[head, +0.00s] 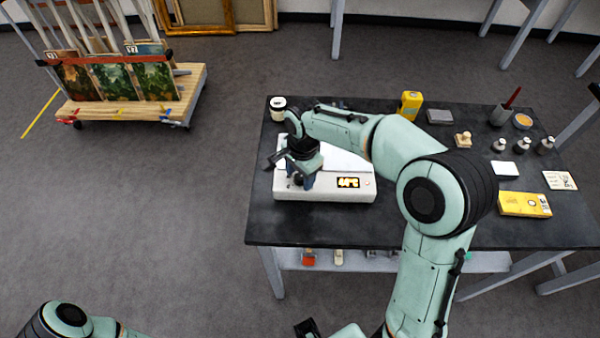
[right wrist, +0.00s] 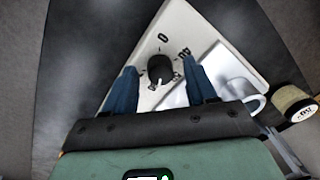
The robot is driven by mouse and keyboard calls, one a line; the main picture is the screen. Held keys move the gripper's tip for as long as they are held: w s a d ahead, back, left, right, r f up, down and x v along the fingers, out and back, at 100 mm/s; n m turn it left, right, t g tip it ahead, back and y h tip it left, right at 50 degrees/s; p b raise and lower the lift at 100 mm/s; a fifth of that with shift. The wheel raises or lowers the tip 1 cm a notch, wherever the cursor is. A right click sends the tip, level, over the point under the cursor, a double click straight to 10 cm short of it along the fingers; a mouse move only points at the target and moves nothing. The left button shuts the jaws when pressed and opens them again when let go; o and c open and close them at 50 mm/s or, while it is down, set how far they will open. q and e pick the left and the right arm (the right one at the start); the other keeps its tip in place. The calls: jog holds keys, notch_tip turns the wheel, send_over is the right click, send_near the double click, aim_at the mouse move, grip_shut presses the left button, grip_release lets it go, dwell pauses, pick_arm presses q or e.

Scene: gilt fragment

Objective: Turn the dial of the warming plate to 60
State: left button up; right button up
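The warming plate (head: 327,196) is a white box at the left of the dark table, with a small lit yellow display (head: 355,183) too coarse to read. Its black dial (right wrist: 160,68) shows in the right wrist view, with a pale pointer mark and printed figures around it, a 0 among them. My right gripper (right wrist: 163,88) is open, with one blue finger on each side of the dial and visible gaps between. In the head view my right gripper (head: 303,179) is over the plate's front left corner and largely hides the dial. My left gripper's fingers are not visible.
The dark table (head: 300,225) has bare room in front of the plate. A lidded jar (head: 278,103) stands behind the plate. A yellow box (head: 524,204), small bottles and a yellow container (head: 410,104) are to the right. A picture cart (head: 185,95) stands far left.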

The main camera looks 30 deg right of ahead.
aim_at(302, 179)
jog(key=shift+r, duration=0.15)
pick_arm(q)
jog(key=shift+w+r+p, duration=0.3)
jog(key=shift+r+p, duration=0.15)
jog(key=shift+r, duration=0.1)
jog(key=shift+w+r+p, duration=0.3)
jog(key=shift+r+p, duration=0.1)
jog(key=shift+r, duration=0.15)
pick_arm(e)
notch_tip(302, 179, up, 13)
jog(key=shift+s, duration=0.45)
jog(key=shift+d, duration=0.1)
